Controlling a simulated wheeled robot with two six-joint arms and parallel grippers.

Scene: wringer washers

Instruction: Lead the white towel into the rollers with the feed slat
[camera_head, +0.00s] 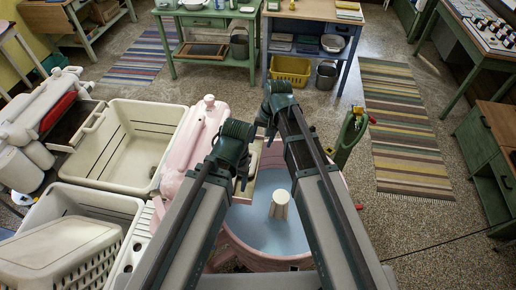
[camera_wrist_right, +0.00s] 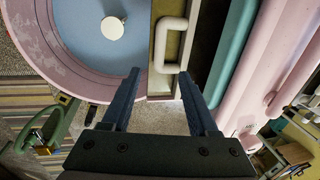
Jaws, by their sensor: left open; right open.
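The pink wringer washer's tub (camera_head: 262,238) holds pale blue water and a cream agitator (camera_head: 279,204). Its pink wringer head (camera_head: 190,150) stands at the tub's left. In the right wrist view a long teal bar (camera_wrist_right: 233,55), seemingly a roller, runs beside the pink housing (camera_wrist_right: 280,65). A white U-shaped handle (camera_wrist_right: 161,45) sits on an olive-brown strip that may be the feed slat. My right gripper (camera_wrist_right: 158,75) is open, its fingertips near the handle's lower end; contact is unclear. My left gripper (camera_head: 238,160) is open over the tub's left rim. I cannot make out the white towel.
Cream rinse tubs (camera_head: 125,150) and a white basket (camera_head: 60,255) stand at the left. Green (camera_head: 215,15) and blue (camera_head: 310,35) tables are at the back. The striped rug (camera_head: 410,130) at right is clear.

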